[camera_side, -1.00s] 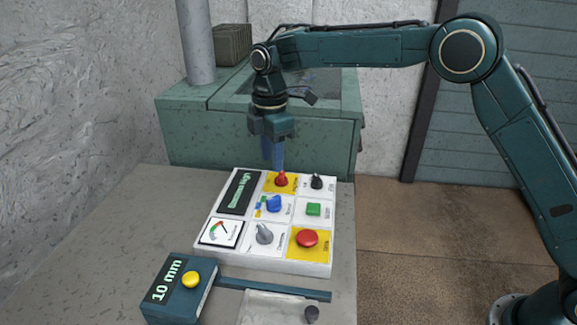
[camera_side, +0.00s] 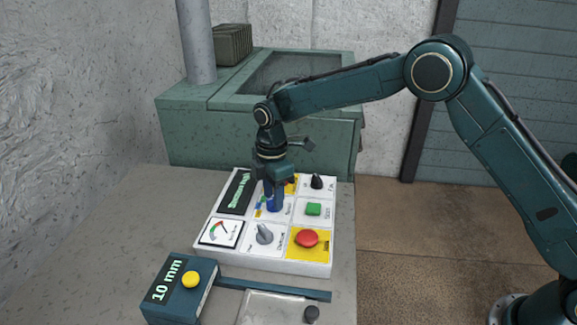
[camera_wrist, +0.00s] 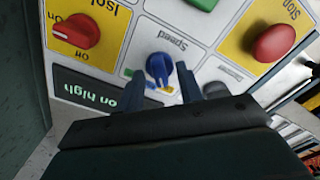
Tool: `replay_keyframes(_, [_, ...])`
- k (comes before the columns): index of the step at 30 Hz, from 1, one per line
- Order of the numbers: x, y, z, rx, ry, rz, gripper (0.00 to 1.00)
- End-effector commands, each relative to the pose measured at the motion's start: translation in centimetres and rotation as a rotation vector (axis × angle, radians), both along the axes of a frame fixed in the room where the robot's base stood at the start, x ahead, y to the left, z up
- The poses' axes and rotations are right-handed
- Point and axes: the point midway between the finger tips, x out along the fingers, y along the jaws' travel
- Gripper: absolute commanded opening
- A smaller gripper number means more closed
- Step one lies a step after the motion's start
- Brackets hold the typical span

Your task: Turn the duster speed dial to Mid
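The blue speed dial (camera_wrist: 159,68) sits on the white panel in the wrist view, under the word "Speed". Small blue, yellow and green marks (camera_wrist: 150,86) lie beside it; I cannot tell which one the dial points to. My gripper (camera_wrist: 160,84) is open, with one finger on each side of the dial and visible gaps between. In the side view my gripper (camera_side: 273,204) points down at the dial's place and mostly hides the dial. The panel's display (camera_side: 236,192) shows green text ending in "high".
A red isolator knob (camera_wrist: 77,33) and a red stop button (camera_wrist: 273,43) flank the dial. A green button (camera_side: 313,209), a black knob (camera_side: 316,181), a grey knob (camera_side: 264,234) and a gauge (camera_side: 220,232) are close by. A box reading "10 mm" (camera_side: 178,289) stands in front.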

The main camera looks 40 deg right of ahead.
Motion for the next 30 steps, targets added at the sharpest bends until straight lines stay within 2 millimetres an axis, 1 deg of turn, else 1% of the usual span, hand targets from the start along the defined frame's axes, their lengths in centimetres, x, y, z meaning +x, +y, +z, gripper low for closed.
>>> replay_keyframes(5, [0.00, 0.00, 0.00, 0.000, 0.000, 0.000, 0.36])
replay_keyframes(6, [0.00, 0.00, 0.01, 0.000, 0.000, 0.000, 0.28])
replay_keyframes(8, [0.01, 0.00, 0.02, 0.000, 0.000, 0.000, 0.17])
replay_keyframes(9, [0.01, 0.00, 0.02, 0.000, 0.000, 0.000, 0.09])
replay_keyframes(10, [0.01, 0.00, 0.03, 0.000, 0.000, 0.000, 0.03])
replay_keyframes(11, [0.01, 0.00, 0.03, 0.000, 0.000, 0.000, 0.00])
replay_keyframes(22, [0.00, 0.01, 0.07, 0.000, 0.000, -0.030, 0.00])
replay_keyframes(30, [0.01, 0.00, 0.08, 0.000, -0.001, -0.155, 0.00])
